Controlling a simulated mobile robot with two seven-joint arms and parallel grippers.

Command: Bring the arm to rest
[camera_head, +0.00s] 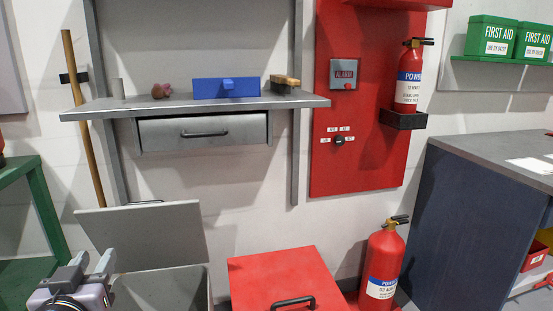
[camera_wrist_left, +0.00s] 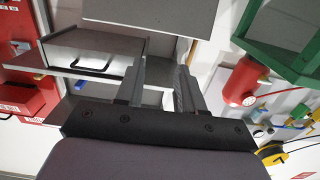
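My left gripper (camera_head: 92,264) is at the bottom left in the head view, fingers pointing up and away. It is in front of an open grey bin with a raised lid (camera_head: 150,233), low beside the wall. In the left wrist view the two fingers of this gripper (camera_wrist_left: 159,82) stand apart with nothing between them, so it is open and empty. The grey shelf with its drawer shows beyond the fingers in that view. My right gripper is in neither view.
A grey shelf (camera_head: 300,101) holds a blue block (camera_head: 226,88) and a brush (camera_head: 285,84); a drawer (camera_head: 205,132) hangs below. A red box (camera_head: 280,275) and fire extinguisher (camera_head: 384,258) stand low. A green rack (camera_head: 25,230) is left; a dark cabinet (camera_head: 460,220) right.

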